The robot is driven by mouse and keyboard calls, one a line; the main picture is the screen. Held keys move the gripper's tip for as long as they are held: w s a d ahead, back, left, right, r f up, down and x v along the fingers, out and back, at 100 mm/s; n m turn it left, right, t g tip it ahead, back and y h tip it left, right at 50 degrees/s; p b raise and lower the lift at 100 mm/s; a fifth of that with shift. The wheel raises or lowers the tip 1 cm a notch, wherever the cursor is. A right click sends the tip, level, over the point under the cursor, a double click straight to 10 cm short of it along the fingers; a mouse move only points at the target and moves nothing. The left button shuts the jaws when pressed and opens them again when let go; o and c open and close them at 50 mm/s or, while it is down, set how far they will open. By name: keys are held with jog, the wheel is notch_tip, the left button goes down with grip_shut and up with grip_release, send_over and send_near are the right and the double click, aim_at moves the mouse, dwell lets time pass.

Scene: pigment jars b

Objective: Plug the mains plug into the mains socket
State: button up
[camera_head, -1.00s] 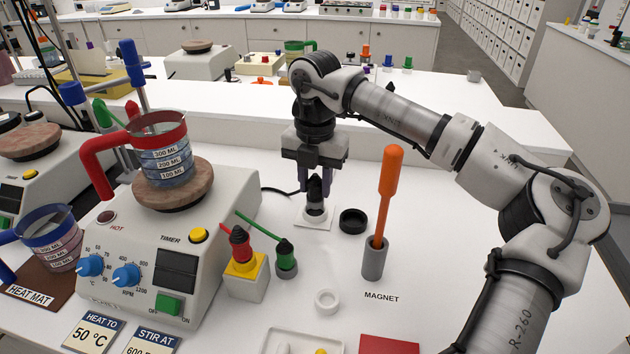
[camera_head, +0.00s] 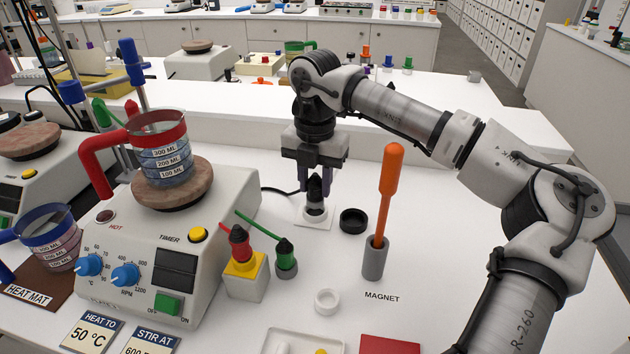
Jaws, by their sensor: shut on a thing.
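The black mains plug (camera_head: 314,190) is upright, with its cord (camera_head: 278,191) running left behind the hotplate. My gripper (camera_head: 315,180) points straight down and is shut on the plug, one finger on each side. Right below the plug is a small white square base (camera_head: 313,220) with a round grey collar on it, seemingly the mains socket. The plug's lower end meets the collar, but I cannot tell how deep it sits.
A hotplate (camera_head: 215,225) with a red-handled beaker (camera_head: 160,150) stands left. A black ring (camera_head: 353,220) and an orange rod in a grey holder (camera_head: 374,260) stand close on the right. Red and green connectors (camera_head: 285,256) stand in front. The table further right is clear.

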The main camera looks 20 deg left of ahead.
aim_at(315, 179)
jog(key=shift+f+b, duration=1)
jog(key=shift+f, duration=0.35)
jog(key=o, duration=1.1)
jog(key=shift+c, duration=0.2)
jog(key=shift+r, duration=0.1)
notch_tip(315, 179, up, 14)
jog(key=shift+b, duration=0.4)
